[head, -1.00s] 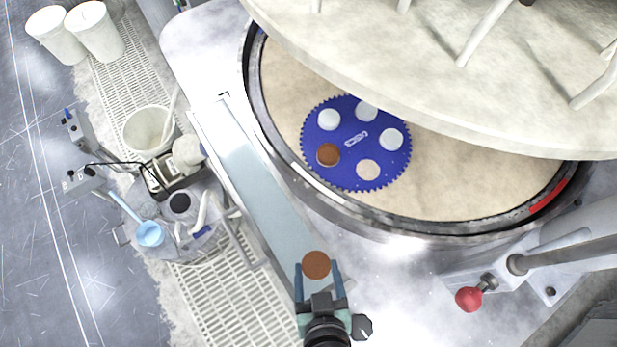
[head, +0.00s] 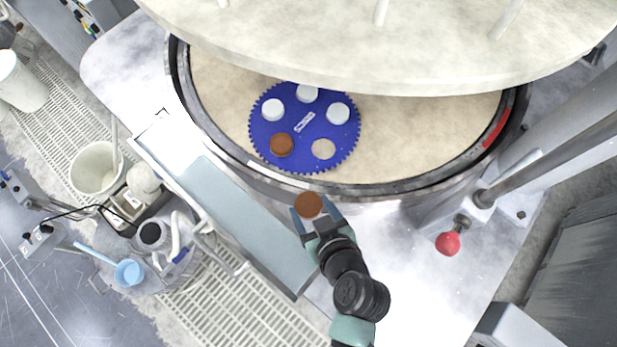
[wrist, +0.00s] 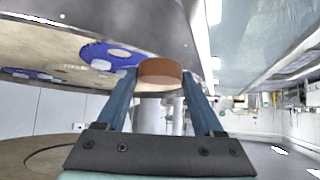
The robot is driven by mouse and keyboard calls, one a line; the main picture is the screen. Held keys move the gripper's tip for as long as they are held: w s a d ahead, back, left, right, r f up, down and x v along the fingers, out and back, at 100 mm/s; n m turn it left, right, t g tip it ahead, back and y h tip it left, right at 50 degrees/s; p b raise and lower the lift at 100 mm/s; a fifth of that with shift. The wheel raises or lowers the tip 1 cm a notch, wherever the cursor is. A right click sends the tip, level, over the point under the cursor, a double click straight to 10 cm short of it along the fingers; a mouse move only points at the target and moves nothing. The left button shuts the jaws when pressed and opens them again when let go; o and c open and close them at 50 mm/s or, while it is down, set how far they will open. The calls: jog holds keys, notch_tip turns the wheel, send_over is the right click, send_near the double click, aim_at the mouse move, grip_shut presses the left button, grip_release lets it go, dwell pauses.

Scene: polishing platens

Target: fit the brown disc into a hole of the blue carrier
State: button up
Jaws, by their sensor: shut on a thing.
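My gripper (head: 309,210) is shut on a brown disc (head: 309,205), held between its blue fingertips just outside the near rim of the round platen. The held disc also shows in the wrist view (wrist: 160,72), between both fingers. The blue carrier (head: 296,160), with a toothed edge, lies flat on the beige platen, up and left of my gripper. White discs sit in three of its holes. Another brown disc (head: 281,145) is at its lower left hole. The lower right hole (head: 323,149) shows beige and holds no disc.
The platen's raised dark and metal rim (head: 390,190) lies between my gripper and the carrier. A large pale upper plate (head: 400,60) overhangs the far side. A red knob (head: 447,243) on a lever stands to the right. A grey-blue tray (head: 240,215) lies to the left.

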jog(key=w+b, duration=0.1)
jog(key=w, duration=0.3)
jog(key=w+d+b, duration=0.1)
jog(key=w, duration=0.4)
jog(key=w+d+b, duration=0.1)
jog(key=w+b, duration=0.1)
jog(key=w, duration=0.3)
jog(key=shift+w, duration=0.2)
jog(key=shift+w+f+b, duration=0.2)
jog(key=shift+f+b, duration=0.35)
jog(key=shift+f, duration=0.1)
jog(key=w+f+b, duration=0.2)
jog(key=b, duration=0.1)
jog(key=shift+w+d+f, duration=0.1)
jog(key=shift+d+f, duration=0.05)
jog(key=shift+f, duration=0.1)
jog(key=shift+f+b, duration=1.3)
jog(key=shift+f, duration=0.1)
jog(key=shift+f, duration=0.15)
jog(key=o, duration=1.3)
jog(key=b+v, duration=0.3)
jog(key=v, duration=1)
